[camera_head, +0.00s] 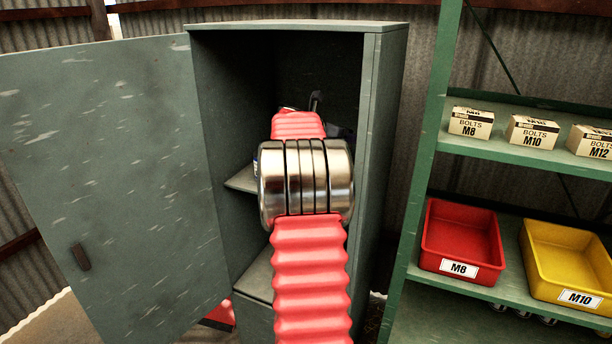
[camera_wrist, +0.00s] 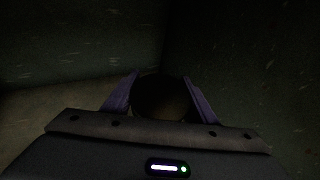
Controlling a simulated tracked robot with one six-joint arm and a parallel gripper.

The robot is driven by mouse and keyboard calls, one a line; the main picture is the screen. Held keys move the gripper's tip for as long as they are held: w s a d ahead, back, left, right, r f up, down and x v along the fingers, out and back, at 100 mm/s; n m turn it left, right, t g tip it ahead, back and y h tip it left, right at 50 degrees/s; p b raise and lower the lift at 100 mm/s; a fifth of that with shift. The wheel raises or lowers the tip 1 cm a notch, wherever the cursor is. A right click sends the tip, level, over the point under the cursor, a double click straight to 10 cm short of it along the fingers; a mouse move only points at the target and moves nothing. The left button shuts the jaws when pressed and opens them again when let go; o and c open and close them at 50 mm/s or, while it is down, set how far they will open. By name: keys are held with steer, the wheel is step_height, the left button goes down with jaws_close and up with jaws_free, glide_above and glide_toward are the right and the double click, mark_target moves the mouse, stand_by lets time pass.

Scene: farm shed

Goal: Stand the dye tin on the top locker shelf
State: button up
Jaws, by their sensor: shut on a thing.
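The dye tin (camera_wrist: 160,98) shows in the wrist view as a dark round shape between the two purple fingers of my gripper (camera_wrist: 161,79). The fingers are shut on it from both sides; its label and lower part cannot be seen. In the head view my arm reaches into the open grey-green locker (camera_head: 375,120) and hides most of my gripper and the tin. The top locker shelf (camera_head: 240,180) shows only at its left part, beside my arm. Whether the tin touches the shelf cannot be told.
The locker door (camera_head: 110,190) stands wide open to the left. A lower shelf (camera_head: 257,277) is below. A green rack (camera_head: 425,170) on the right holds bolt boxes (camera_head: 532,131), a red bin (camera_head: 462,240) and a yellow bin (camera_head: 570,262). The locker's right wall is close to my arm.

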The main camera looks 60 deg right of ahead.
steer(key=shift+w, duration=0.1)
steer(key=shift+f, duration=3.05)
steer(key=shift+f, duration=1.9)
steer(key=shift+f, duration=0.1)
steer(key=o, duration=1.3)
steer(key=shift+o, duration=0.2)
